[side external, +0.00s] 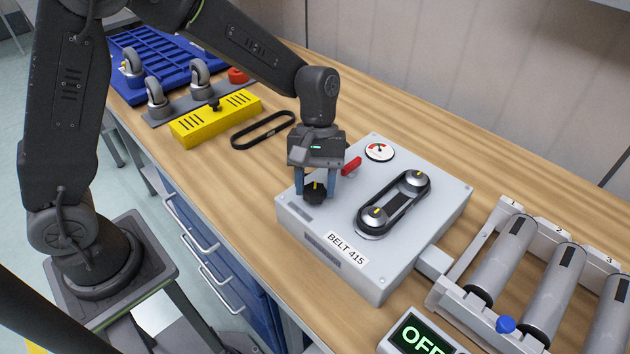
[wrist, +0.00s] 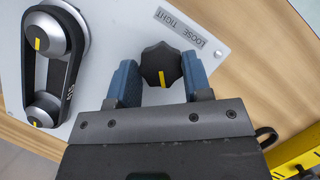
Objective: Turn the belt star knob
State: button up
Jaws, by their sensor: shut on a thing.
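The black star knob (side external: 315,193) with a yellow mark sits on the left part of the grey panel box labelled BELT 415 (side external: 378,285). My gripper (side external: 316,187) points down over it, with its blue fingers on either side of the knob and shut on it. In the wrist view the knob (wrist: 161,66) is between the two fingers, beside a LOOSE TIGHT label (wrist: 180,27). Its yellow mark runs nearly along the fingers. The black belt (side external: 367,212) loops around two silver pulleys on the box; it also shows in the wrist view (wrist: 57,75).
A red lever (side external: 351,166) and a gauge (side external: 379,152) are close to my gripper on the box. A spare belt (side external: 263,131) and a yellow block (side external: 215,120) lie behind. Rollers (side external: 502,258) and an OFF display (side external: 420,337) stand at the right.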

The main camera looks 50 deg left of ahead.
dwell(0.5)
jog(key=o, duration=0.9)
jog(key=shift+r, duration=0.1)
jog(key=v, duration=1.3)
jog(key=shift+w+a+r, duration=0.15)
jog(key=shift+r, duration=0.1)
jog(key=s+a+m+t+y, duration=0.1)
jog(key=s+a+m+t, duration=0.1)
jog(key=s, duration=0.4)
jog(key=s+a+r+m+t+y, duration=0.1)
jog(key=s+a+m+t, duration=0.2)
jog(key=s, duration=0.4)
jog(key=s+a+r+m+t, duration=0.1)
jog(key=s+a+m+t, duration=0.1)
jog(key=s, duration=0.4)
jog(key=shift+s+a+m+t+y, duration=0.2)
jog(key=shift+m+t+y, duration=0.3)
jog(key=shift+t, duration=0.5)
